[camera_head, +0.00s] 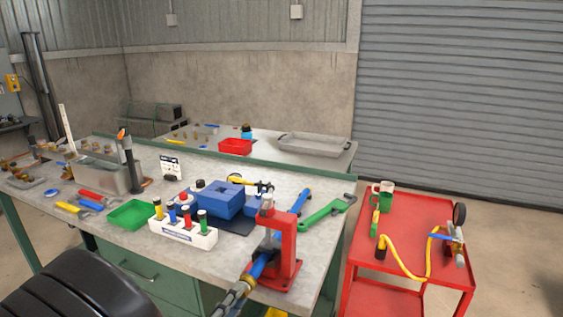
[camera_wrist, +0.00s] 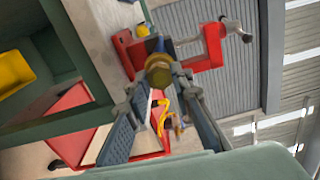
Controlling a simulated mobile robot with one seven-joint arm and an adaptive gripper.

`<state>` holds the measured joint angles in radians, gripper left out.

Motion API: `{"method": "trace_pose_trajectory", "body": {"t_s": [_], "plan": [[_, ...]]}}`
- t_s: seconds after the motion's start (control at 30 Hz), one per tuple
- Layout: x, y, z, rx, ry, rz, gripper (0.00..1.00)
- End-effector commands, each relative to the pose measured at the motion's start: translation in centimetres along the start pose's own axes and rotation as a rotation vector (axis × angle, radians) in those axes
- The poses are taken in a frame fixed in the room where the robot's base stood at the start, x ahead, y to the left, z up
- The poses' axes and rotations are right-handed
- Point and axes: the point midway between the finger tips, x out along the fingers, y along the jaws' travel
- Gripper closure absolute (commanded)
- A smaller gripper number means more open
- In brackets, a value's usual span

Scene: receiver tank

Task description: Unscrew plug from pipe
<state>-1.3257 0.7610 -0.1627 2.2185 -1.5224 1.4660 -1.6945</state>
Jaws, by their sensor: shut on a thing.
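The pipe is blue (camera_head: 262,264) and runs through a red stand (camera_head: 287,250) at the front edge of the bench. A brass plug (camera_head: 246,281) sits on the pipe's near end. In the wrist view the hexagonal brass plug (camera_wrist: 158,70) faces me, with the red stand (camera_wrist: 208,48) behind it. My gripper (camera_head: 241,286) comes from the lower left in the head view. In the wrist view my gripper (camera_wrist: 160,77) has one fingertip on each side of the plug, shut on it. The threads between plug and pipe are hidden.
The bench (camera_head: 320,240) holds a white rack (camera_head: 183,232) of colored bottles, a blue box (camera_head: 212,200), a green tray (camera_head: 131,214) and a green wrench (camera_head: 328,210). A red cart (camera_head: 410,215) with a yellow hose stands at right. Bare floor lies between the cart and shutter.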

Motion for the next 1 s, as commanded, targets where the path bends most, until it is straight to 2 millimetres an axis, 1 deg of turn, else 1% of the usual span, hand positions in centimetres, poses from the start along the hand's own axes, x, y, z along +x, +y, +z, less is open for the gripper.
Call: {"method": "trace_pose_trajectory", "body": {"t_s": [0.03,0.1,0.2,0.43,0.47,0.63,0.87,0.93,1.0], "plan": [[0.02,0.0,-0.01,-0.099,0.001,0.001,1.0],[0.02,-0.01,-0.02,-0.232,0.001,0.0,1.0],[-0.04,-0.02,0.02,-0.346,0.0,-0.001,1.0],[-0.06,-0.02,0.03,-0.368,-0.001,-0.001,1.0],[-0.06,-0.02,0.03,-0.368,-0.001,-0.001,0.77],[-0.06,-0.01,0.03,-0.367,-0.001,0.0,0.59],[-0.05,0.02,0.02,-0.365,-0.001,0.001,0.59],[-0.05,0.03,0.01,-0.325,-0.001,0.001,0.59],[-0.04,0.02,0.0,-0.215,0.0,0.001,0.59]]}}
